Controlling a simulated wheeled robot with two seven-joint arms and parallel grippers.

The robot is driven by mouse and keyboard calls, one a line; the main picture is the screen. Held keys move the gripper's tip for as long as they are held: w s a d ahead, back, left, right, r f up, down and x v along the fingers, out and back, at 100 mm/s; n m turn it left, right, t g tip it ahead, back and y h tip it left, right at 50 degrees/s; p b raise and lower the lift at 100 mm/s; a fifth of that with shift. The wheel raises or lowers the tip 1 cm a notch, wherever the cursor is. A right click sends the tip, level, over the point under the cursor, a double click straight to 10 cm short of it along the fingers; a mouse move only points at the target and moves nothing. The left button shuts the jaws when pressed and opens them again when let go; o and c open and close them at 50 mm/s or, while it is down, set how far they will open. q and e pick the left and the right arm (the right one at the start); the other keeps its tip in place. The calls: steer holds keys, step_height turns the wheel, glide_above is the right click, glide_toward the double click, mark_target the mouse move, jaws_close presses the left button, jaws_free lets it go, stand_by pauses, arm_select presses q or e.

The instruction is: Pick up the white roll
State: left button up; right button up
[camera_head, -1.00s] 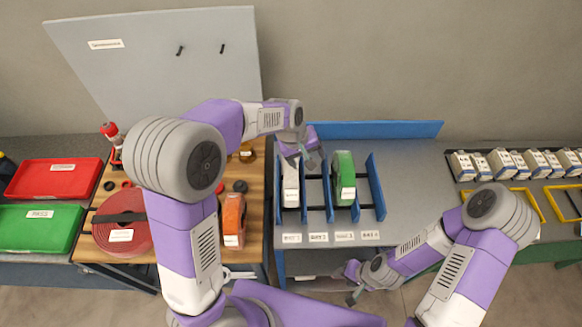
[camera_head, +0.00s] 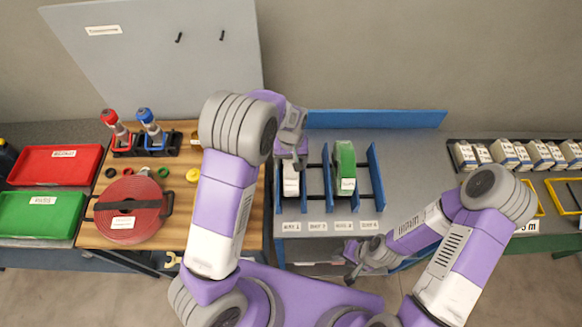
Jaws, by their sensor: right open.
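The white roll (camera_head: 290,183) stands in the leftmost slot of the blue divider rack (camera_head: 378,180) on the grey bench. My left gripper (camera_head: 298,161) is above the roll's far end and partly covers it. Its fingers are small and partly hidden, so I cannot tell whether they are open or touch the roll. A green roll (camera_head: 344,168) with a white label stands in another slot to the right. My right gripper (camera_head: 350,266) is open and empty, low in front of the bench's near edge.
A wooden board on the left holds a red disc (camera_head: 131,208), red and blue-capped tools (camera_head: 147,125) and small rings. Red (camera_head: 55,165) and green (camera_head: 38,215) trays lie further left. White boxes (camera_head: 505,154) line the right bench. A blue back panel (camera_head: 376,119) stands behind the rack.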

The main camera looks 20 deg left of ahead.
arm_select(q)
steer(key=shift+f, duration=0.2)
jaws_close()
stand_by(0.3)
steer(key=shift+w+r, duration=0.1)
